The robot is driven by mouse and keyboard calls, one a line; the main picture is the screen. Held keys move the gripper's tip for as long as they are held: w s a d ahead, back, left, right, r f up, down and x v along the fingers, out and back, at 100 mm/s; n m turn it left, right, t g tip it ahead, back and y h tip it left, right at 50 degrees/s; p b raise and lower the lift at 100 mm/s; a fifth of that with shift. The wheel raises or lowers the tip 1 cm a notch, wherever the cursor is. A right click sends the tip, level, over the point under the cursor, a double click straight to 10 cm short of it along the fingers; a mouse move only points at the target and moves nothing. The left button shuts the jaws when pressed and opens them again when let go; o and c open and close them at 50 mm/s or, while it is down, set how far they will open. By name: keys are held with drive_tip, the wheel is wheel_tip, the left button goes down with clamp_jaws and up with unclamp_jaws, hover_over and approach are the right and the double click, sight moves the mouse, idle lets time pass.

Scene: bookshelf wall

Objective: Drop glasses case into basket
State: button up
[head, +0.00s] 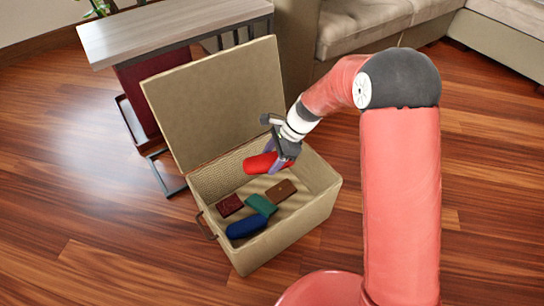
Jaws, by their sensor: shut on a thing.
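My gripper (276,156) is shut on a red glasses case (259,164) and holds it over the open basket. The basket (301,226) is a beige box on the floor with its lid (215,98) raised at the back. Inside it lie a dark red case (230,205), a green case (261,205), a brown case (281,191) and a blue case (246,225). The red case appears above the basket's back part. Its exact height above the basket floor is hard to tell.
A side table (175,28) with a grey wood top stands behind the basket. A beige sofa (360,28) is at the back. The wooden floor (90,215) is clear to the left of the basket.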

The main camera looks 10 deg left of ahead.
drive_tip(key=shift+f+b, duration=0.85)
drive_tip(key=shift+f, duration=0.65)
drive_tip(key=shift+r, duration=0.1)
drive_tip(key=o, duration=1.1)
drive_tip(key=p+v, duration=0.1)
drive_tip(key=v, duration=0.6)
drive_tip(key=shift+w+d+r+p, duration=0.1)
drive_tip(key=shift+d+r+p, duration=0.1)
drive_tip(key=shift+r+p, duration=0.15)
